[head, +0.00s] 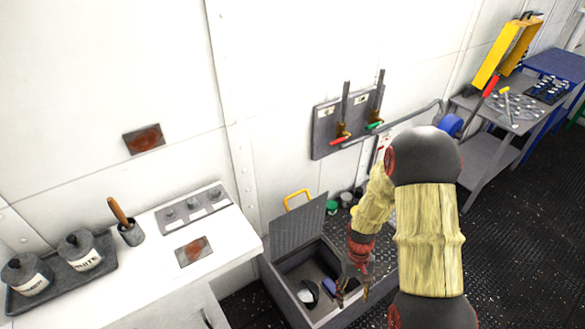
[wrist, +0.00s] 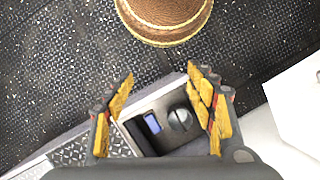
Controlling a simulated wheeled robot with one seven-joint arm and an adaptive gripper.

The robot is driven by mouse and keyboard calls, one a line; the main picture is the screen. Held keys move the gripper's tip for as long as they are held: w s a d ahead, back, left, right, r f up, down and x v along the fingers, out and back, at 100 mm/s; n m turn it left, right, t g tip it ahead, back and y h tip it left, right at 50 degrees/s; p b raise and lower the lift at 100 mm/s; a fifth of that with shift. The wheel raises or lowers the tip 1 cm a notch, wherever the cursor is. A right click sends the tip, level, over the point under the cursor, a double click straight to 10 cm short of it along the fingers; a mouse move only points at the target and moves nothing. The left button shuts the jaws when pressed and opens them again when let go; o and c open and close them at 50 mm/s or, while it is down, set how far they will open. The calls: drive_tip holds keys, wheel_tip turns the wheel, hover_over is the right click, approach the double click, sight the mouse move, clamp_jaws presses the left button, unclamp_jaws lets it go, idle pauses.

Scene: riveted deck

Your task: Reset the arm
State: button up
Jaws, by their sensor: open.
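My gripper (head: 352,287) is at the end of my arm, above the right side of an open grey floor locker (head: 322,312) in the head view. The wrist view shows my gripper (wrist: 160,102) with its yellow-padded fingers spread wide and nothing between them. Beyond the fingers lies the locker's open compartment (wrist: 138,131), holding a blue item (wrist: 152,123) and a round grey item (wrist: 180,119). My arm hides part of the locker's right side in the head view.
A white counter (head: 232,244) with a tray of canisters (head: 82,255) stands at left. The locker's lid (head: 301,224) is raised. A workbench (head: 478,120) stands at back right. Dark deck (head: 525,235) at right is clear.

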drive_tip(key=s+r+t+b, duration=0.3)
drive_tip(key=s+r, duration=0.3)
drive_tip(key=r, duration=1.2)
drive_tip(key=s+r+m+t+b, duration=0.1)
drive_tip(key=s+r+t+b, duration=0.2)
drive_tip(key=r, duration=1.5)
drive_tip(key=s+t, duration=0.3)
drive_tip(key=s, duration=0.1)
drive_tip(key=shift+a+r+t, duration=0.25)
drive_tip(key=shift+a+t, duration=0.05)
drive_tip(key=shift+a, duration=0.1)
drive_tip(key=shift+c, duration=0.8)
